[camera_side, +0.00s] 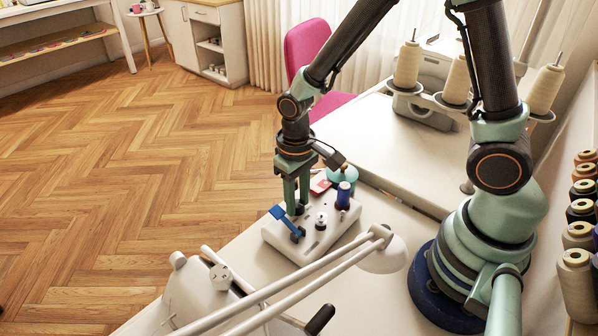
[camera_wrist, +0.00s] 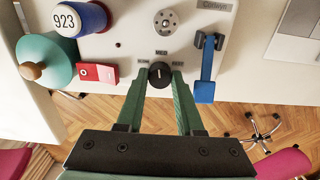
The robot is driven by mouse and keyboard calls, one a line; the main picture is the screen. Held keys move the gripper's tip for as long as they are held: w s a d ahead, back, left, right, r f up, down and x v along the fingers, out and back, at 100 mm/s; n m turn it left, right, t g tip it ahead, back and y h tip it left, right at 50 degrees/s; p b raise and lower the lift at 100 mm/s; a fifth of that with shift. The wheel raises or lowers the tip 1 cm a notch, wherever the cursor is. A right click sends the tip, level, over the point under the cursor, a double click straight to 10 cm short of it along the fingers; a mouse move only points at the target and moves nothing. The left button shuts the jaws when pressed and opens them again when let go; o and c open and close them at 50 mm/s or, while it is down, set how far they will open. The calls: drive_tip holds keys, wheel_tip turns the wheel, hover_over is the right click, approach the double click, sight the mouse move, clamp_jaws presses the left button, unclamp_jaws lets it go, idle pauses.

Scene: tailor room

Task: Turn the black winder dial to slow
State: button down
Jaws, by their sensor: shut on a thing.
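The black winder dial (camera_wrist: 160,78) sits near the front edge of the white winder (camera_wrist: 128,55) in the wrist view. Labels stand around it: SLOW at left, MED above and FAST at right. A small light mark shows on the dial, pointing roughly up towards MED; its exact angle is hard to read. My gripper (camera_wrist: 160,73) is shut on the dial, one green finger on each side.
A blue lever (camera_wrist: 206,72) stands close right of the dial in the wrist view. A red switch (camera_wrist: 84,73), a teal round piece (camera_wrist: 58,55) and a blue spool (camera_wrist: 77,22) are at left. A white lamp (camera_side: 384,257) is near the winder.

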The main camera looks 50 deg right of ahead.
sight(299, 204)
drive_tip(key=n, duration=0.4)
drive_tip(key=shift+n, duration=0.3)
drive_tip(key=n, duration=0.4)
drive_tip(key=shift+n+t, duration=0.3)
drive_tip(key=c, duration=0.8)
unclamp_jaws()
drive_tip(key=shift+r, duration=0.15)
drive_tip(key=r, duration=1.2)
drive_tip(key=shift+s, duration=0.2)
